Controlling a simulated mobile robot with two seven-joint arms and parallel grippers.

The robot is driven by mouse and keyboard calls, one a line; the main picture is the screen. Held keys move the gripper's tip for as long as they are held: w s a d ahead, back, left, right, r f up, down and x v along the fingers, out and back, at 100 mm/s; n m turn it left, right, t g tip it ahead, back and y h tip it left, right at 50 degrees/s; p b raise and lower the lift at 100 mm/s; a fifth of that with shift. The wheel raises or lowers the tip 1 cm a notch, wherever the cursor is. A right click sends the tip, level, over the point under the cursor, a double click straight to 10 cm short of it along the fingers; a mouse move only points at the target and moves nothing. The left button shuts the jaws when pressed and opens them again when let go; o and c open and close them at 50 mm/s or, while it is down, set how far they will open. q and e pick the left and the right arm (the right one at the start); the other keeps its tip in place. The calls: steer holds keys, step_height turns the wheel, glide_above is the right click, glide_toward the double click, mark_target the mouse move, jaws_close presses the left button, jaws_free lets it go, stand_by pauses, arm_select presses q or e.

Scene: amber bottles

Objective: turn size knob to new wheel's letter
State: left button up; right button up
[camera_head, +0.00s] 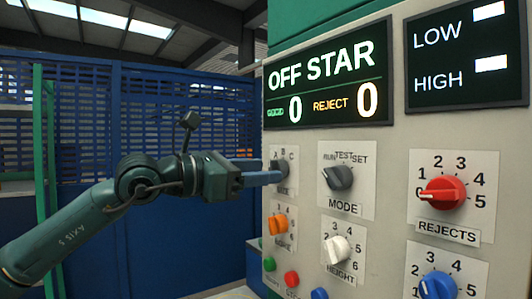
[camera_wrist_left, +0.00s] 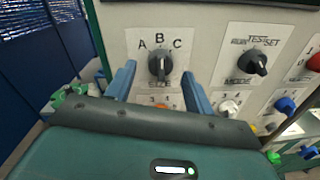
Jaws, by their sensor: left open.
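The size knob (camera_wrist_left: 159,66) is dark grey, on a white plate lettered A, B, C. In the left wrist view its pointer seems to face up near B, though the picture is too small to be sure. In the head view the knob (camera_head: 281,168) is partly hidden by my gripper. My left gripper (camera_head: 264,174) is at the panel's left edge, its blue fingers reaching toward the knob. In the left wrist view its fingers (camera_wrist_left: 160,87) are spread wide, one on each side of the knob, with nothing held. The display (camera_head: 328,75) reads "OFF STAR" and "REJECT 0". My right gripper is out of view.
A white height knob (camera_head: 337,249), red rejects knob (camera_head: 443,193) and blue knob (camera_head: 437,286) are further along. Blue mesh fencing (camera_head: 170,115) stands at left.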

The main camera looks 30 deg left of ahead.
arm_select(q)
steer(key=shift+x, duration=0.95)
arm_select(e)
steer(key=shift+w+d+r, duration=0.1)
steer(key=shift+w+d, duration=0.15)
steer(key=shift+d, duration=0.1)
arm_select(q)
steer(key=c, duration=1)
